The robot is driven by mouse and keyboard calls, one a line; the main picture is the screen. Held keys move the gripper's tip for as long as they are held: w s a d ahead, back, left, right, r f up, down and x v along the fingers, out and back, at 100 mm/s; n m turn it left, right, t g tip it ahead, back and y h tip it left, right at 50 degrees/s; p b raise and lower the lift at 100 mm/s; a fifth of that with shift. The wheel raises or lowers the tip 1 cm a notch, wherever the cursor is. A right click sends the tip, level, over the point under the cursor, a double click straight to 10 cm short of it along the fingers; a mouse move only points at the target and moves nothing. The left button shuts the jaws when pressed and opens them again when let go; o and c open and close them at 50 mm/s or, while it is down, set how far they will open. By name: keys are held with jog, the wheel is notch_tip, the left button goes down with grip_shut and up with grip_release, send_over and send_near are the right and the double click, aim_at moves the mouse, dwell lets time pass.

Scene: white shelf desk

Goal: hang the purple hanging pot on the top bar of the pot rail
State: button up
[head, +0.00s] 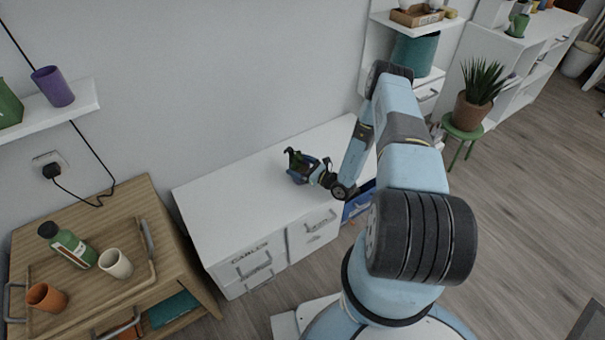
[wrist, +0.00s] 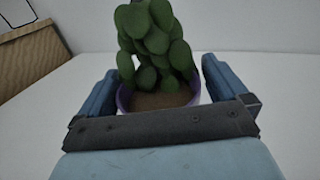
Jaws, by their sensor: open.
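The purple hanging pot (wrist: 123,99) is in the middle of the wrist view, with brown soil and a green leafy plant. It stands on the white surface between the two fingers of my gripper (wrist: 160,90). The fingers are apart, one on each side of the pot, and the lower part of the pot is hidden behind the gripper body. In the head view my gripper (head: 297,166) is low over the white cabinet top, and only a small dark purple and green patch of the pot shows there. I see no pot rail in either view.
The white cabinet (head: 225,205) has free room left of my gripper. A wooden cabinet (head: 150,195) at left carries a tray with a green bottle (head: 68,246) and cups. A purple cup (head: 52,86) stands on a wall shelf. A potted plant (head: 474,105) is at right.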

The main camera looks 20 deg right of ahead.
jog(key=c, duration=1.3)
